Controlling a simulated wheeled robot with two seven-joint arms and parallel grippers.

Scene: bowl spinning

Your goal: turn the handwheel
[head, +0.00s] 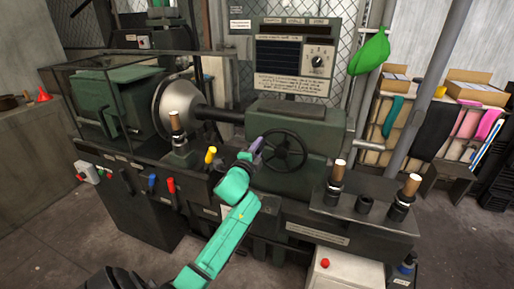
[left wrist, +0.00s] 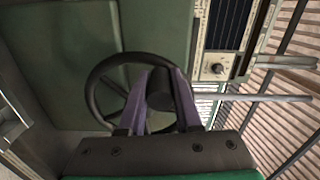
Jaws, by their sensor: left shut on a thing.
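The black spoked handwheel (head: 301,150) is on the front of the green tailstock (head: 318,165) of the spinning lathe in the head view. It also shows in the left wrist view, where its rim (left wrist: 91,87) passes behind my fingers. My left gripper (head: 256,146), with purple fingers, is at the wheel's left side in the head view. In the left wrist view the left gripper (left wrist: 163,78) is shut on the handwheel, its fingers over the hub and lower right part. The exact spot of contact is partly hidden. My right gripper is not in view.
A shiny metal bowl (head: 176,103) is on the spindle left of the tailstock. Red (head: 171,186), blue and yellow (head: 210,155) levers stand along the front. Wooden-handled tools (head: 335,179) stand on a tray to the right. A control panel (head: 293,63) is behind.

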